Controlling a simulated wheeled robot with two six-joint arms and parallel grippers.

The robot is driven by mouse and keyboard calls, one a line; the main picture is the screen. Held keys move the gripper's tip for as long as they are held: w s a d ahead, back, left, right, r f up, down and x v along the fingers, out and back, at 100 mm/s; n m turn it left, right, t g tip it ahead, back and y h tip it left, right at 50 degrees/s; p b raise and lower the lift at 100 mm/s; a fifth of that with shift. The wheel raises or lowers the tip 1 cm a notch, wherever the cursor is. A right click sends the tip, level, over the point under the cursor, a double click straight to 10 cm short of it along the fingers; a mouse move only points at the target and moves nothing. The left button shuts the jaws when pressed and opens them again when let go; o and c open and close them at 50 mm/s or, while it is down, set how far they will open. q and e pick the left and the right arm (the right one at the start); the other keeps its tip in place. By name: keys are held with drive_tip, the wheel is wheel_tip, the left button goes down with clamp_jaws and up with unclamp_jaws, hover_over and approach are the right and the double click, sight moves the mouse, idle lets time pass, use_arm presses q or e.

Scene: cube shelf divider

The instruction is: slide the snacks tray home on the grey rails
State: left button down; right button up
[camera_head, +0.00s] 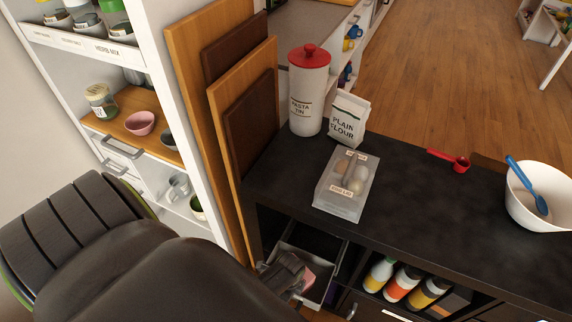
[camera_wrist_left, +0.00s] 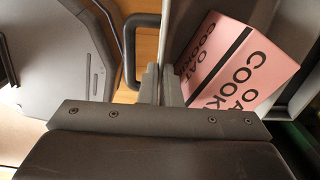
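The snacks tray (camera_head: 304,257) is a grey open tray in the left cube of the black shelf, partly hidden by my arm. A pink cookie box (camera_wrist_left: 240,62) lies in it, tilted in the left wrist view. My left gripper (camera_head: 297,282) is at the tray's front. In the left wrist view its fingers (camera_wrist_left: 161,86) are closed on the tray's thin front wall (camera_wrist_left: 167,35). The dark handle (camera_wrist_left: 130,50) is beside the fingers, outside that wall. The grey rails cannot be made out clearly. My right gripper is not in view.
The black shelf top (camera_head: 430,195) carries an egg box (camera_head: 340,205), a pasta tin (camera_head: 307,100), flour (camera_head: 347,118), a red scoop (camera_head: 461,163) and a white bowl (camera_head: 530,210). Several bottles (camera_head: 402,284) stand in the cube to the right. Wooden boards (camera_head: 205,110) lean at the left.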

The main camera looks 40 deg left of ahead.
use_arm(q)
drive_tip(key=shift+w+a+b, duration=0.2)
drive_tip(key=shift+w+a, duration=0.05)
drive_tip(key=shift+w, duration=0.8)
drive_tip(key=shift+w+a+b, duration=0.2)
drive_tip(key=shift+w+a, duration=0.05)
drive_tip(key=shift+w, duration=0.75)
drive_tip(key=shift+w+a+b, duration=0.2)
drive_tip(key=shift+w+b, duration=0.1)
drive_tip(key=shift+w, duration=0.5)
drive_tip(key=shift+w+a+b, duration=0.2)
drive_tip(key=shift+w+b, duration=0.1)
drive_tip(key=shift+w, duration=0.45)
drive_tip(key=shift+w+a+b, duration=0.2)
drive_tip(key=shift+w+b, duration=0.1)
drive_tip(key=shift+w, duration=0.65)
drive_tip(key=shift+f, duration=0.4)
drive_tip(key=c, duration=1.9)
unclamp_jaws()
